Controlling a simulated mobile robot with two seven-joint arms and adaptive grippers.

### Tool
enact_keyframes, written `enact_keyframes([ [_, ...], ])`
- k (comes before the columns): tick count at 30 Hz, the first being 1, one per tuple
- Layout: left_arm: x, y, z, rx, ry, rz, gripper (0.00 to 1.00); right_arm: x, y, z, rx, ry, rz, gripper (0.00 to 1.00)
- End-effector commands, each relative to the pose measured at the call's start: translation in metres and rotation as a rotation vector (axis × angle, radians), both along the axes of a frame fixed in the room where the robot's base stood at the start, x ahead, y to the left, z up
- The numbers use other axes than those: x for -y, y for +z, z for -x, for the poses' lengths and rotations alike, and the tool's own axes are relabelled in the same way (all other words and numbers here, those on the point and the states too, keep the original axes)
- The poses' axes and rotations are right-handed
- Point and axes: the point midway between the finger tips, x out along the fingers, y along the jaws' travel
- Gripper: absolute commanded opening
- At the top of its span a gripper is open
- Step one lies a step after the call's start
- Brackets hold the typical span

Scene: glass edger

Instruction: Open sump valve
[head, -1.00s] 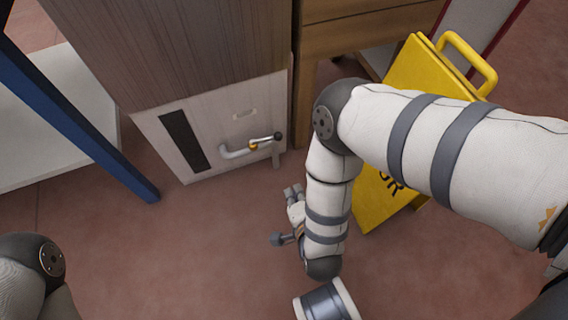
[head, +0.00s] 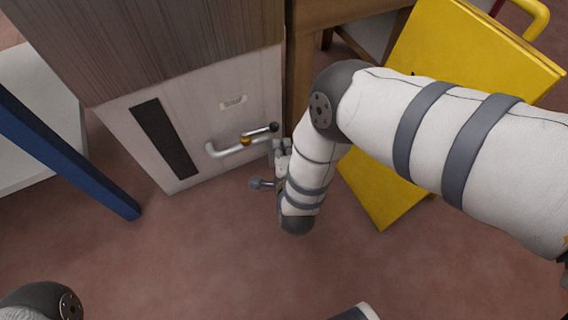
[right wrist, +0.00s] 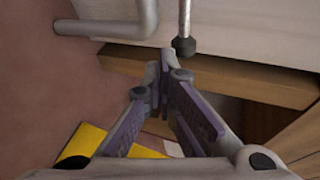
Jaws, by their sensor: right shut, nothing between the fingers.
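The sump valve is a pale bent pipe (head: 222,151) with a brass-coloured body (head: 246,141) on the light lower panel of the cabinet. Its lever (head: 262,130) lies roughly along the pipe and ends in a dark knob. My right gripper (head: 281,147) is just below the knob, partly hidden by my own arm. In the right wrist view, my right gripper (right wrist: 165,66) is shut and empty, its fingertips close to the lever's dark knob (right wrist: 184,46); I cannot tell whether they touch. The pipe (right wrist: 110,22) shows at upper left there. My left gripper is out of view.
The cabinet panel (head: 205,120) has a dark vertical slot (head: 165,137) and a small label (head: 233,102). A yellow folding sign (head: 468,52) stands to the right, behind my right arm. A blue post (head: 75,160) is at left. The reddish floor in front is largely clear.

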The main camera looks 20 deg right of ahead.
Motion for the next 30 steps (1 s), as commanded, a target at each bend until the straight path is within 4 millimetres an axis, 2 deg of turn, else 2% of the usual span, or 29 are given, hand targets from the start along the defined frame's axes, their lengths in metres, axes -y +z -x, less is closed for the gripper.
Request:
enact_keyframes([
  [5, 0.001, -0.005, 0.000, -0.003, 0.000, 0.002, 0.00, 0.004, 0.002, -0.014, -0.003, 0.000, 0.000, 0.00],
  [15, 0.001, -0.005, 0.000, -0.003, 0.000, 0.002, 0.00, 0.005, 0.004, -0.016, -0.003, 0.000, 0.000, 0.00],
  [21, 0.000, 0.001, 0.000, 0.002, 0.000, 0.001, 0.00, 0.014, 0.007, -0.034, -0.001, -0.004, -0.001, 0.00],
  [30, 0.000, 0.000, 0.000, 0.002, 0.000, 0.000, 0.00, 0.016, 0.007, -0.039, 0.002, -0.002, 0.002, 0.00],
])
